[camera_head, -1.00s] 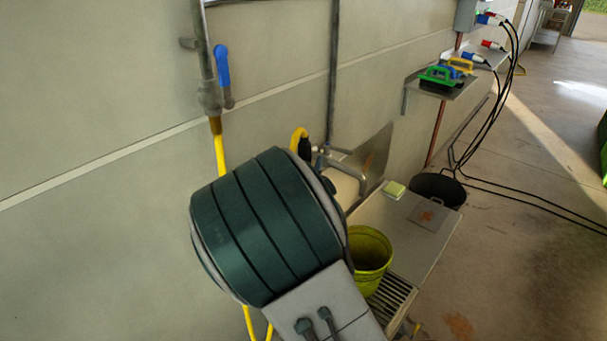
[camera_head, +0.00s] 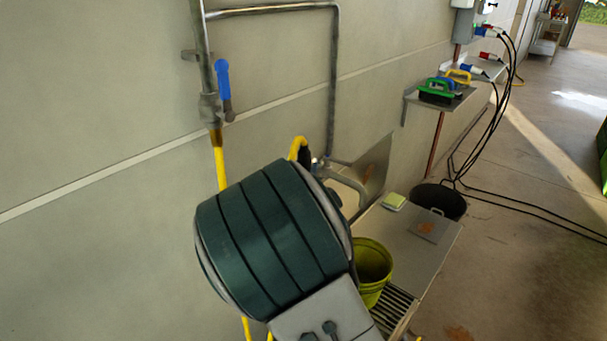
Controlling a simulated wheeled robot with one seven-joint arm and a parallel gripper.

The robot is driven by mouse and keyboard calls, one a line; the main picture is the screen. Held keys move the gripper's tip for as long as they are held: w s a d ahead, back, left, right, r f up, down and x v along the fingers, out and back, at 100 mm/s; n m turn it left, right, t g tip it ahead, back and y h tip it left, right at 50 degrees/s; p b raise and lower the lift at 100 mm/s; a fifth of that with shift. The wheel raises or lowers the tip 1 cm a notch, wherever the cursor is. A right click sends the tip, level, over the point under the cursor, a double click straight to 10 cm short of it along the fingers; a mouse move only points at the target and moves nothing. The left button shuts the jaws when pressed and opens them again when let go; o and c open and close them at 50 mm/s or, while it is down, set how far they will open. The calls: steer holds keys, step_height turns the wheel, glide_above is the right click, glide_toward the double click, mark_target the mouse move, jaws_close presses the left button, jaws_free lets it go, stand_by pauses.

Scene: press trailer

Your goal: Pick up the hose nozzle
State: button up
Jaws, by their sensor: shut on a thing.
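A yellow hose (camera_head: 220,165) hangs from the pipe with the blue-handled valve (camera_head: 223,80) on the wall. It passes behind a dark green rounded part of my arm. A bent yellow piece of hose (camera_head: 297,145) with a black end (camera_head: 305,157) shows just above that part, beside a metal tap (camera_head: 340,172). The black end looks like the hose nozzle, but most of it is hidden. My gripper and its fingers are not visible, so its contact with the nozzle does not show.
A metal bench (camera_head: 405,235) holds a yellow-green bucket (camera_head: 370,270) and a pale sponge (camera_head: 394,201). A black tub (camera_head: 452,205) stands beyond it. A wall shelf (camera_head: 455,100) holds brushes. Black cables (camera_head: 487,130) run down to the floor. The floor at right is open.

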step_height(320, 180, up, 17)
steer(key=p, duration=0.3)
steer(key=shift+p, duration=0.3)
step_height(320, 180, up, 14)
steer(key=p, duration=1)
steer(key=shift+f, duration=0.2)
steer(key=shift+d, duration=0.1)
stand_by(0.4)
steer(key=s+d+b, duration=0.3)
steer(key=s+d, duration=0.3)
steer(key=d, duration=0.1)
steer(key=shift+d, duration=0.35)
stand_by(0.5)
steer(key=shift+s, duration=0.1)
